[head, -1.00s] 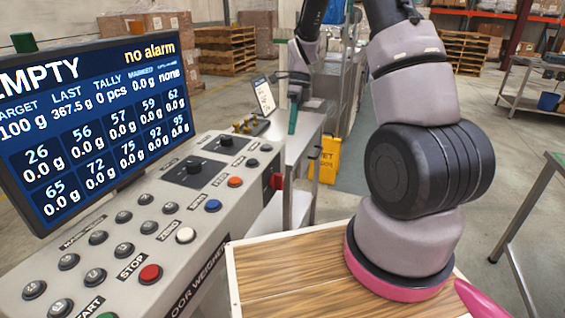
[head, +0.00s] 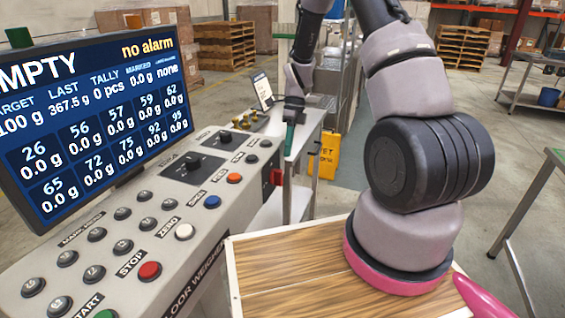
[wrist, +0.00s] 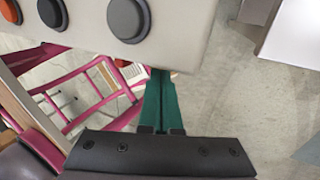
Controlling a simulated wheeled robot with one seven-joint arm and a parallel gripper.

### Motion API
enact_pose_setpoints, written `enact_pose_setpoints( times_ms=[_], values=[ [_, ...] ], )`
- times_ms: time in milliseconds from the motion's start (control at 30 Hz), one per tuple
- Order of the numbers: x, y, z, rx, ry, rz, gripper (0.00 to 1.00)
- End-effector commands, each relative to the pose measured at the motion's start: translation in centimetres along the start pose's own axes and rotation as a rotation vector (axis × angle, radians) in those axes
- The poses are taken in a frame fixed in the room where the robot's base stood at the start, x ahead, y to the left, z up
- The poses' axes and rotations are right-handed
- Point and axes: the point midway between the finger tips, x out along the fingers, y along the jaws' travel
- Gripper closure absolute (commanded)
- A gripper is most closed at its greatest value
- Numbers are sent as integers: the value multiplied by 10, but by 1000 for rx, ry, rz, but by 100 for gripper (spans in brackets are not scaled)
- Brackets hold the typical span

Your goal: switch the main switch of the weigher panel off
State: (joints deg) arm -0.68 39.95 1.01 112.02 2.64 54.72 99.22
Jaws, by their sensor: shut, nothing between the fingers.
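The weigher panel (head: 130,225) is a sloped grey console on the left in the head view, with several buttons and two black knobs. A red switch (head: 277,177) sits on its far right end face; its handle position is too small to tell. My gripper (head: 290,138) has green fingers, shut and empty, pointing down just beyond that end, above and apart from the red switch in the picture. In the wrist view my fingers (wrist: 160,95) reach towards the panel's edge (wrist: 180,55), which hides their tips or lies close to them. The red switch does not show there.
A screen (head: 90,115) reading "no alarm" stands behind the buttons. A metal table (head: 300,135) with a small tablet (head: 262,90) is beyond the panel. A yellow floor sign (head: 328,157) stands to its right. Open floor lies further right.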

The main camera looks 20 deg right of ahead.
Motion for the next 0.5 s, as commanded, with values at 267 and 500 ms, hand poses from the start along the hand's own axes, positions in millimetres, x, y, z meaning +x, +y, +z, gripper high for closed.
enact_pose_setpoints(
  times_ms=[267,500],
  values=[
    [34,23,0,-1,0,1,100],
    [40,37,0,1,0,0,100]
  ],
)
